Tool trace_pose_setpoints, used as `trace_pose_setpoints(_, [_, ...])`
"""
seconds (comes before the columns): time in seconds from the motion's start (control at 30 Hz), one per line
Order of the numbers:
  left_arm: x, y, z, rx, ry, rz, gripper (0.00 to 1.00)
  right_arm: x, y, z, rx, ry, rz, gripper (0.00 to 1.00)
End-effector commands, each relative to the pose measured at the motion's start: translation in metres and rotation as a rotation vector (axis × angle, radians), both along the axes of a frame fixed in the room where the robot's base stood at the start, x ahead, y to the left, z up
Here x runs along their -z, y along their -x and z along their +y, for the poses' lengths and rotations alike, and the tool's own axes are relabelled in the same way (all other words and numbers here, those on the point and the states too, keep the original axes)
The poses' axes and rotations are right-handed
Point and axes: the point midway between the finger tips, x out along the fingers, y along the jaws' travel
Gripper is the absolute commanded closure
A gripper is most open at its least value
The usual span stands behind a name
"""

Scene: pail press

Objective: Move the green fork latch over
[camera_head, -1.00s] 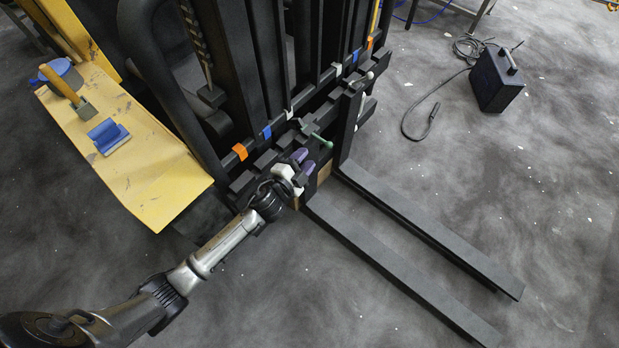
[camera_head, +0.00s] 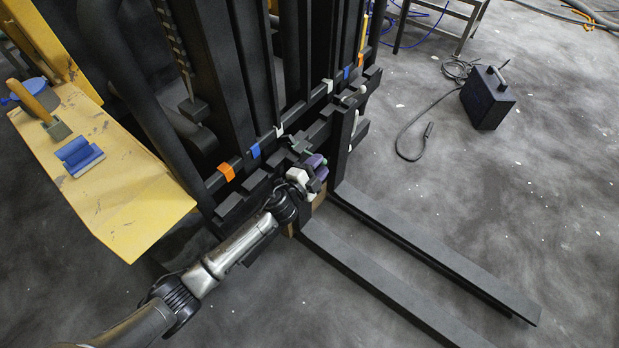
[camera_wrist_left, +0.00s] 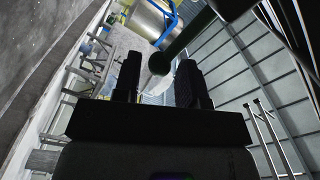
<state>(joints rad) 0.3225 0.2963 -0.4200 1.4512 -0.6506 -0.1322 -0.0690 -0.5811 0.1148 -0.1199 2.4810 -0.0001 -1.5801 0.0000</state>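The green fork latch (camera_head: 300,145) sits on the forklift's black carriage, at the top of the nearer fork. Its handle shows in the left wrist view as a dark green rod (camera_wrist_left: 190,35) ending in a round knob. The left gripper (camera_head: 319,165) is at this handle and hides part of it in the head view. In the left wrist view the two fingers of the left gripper (camera_wrist_left: 160,80) are apart. The knob shows between their tips, with a gap on each side. My right gripper is not in view.
A pale latch (camera_head: 354,95) sits at the other fork's top. Two black forks (camera_head: 390,285) extend to the lower right. A yellow step (camera_head: 110,190) with a blue block (camera_head: 79,156) is at left. A black box (camera_head: 488,98) with a cable stands on open floor.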

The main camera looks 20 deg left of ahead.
Motion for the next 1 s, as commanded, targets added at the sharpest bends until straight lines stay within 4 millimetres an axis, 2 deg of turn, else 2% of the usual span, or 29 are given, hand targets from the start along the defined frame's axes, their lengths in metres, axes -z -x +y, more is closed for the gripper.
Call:
trace_pose_setpoints(0.07, [0.002,-0.012,-0.003,0.000,0.000,-0.002,0.62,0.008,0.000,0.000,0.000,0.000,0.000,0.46])
trace_pose_setpoints(0.33, [0.000,-0.008,-0.002,0.000,0.001,0.001,0.86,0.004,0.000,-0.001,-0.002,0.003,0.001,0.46])
trace_pose_setpoints(0.67, [-0.005,-0.008,-0.001,0.000,0.001,0.003,0.87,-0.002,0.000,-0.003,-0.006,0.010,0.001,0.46])
trace_pose_setpoints(1.0, [-0.027,-0.009,0.003,-0.001,0.001,0.002,0.89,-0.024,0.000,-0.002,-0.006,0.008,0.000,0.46])
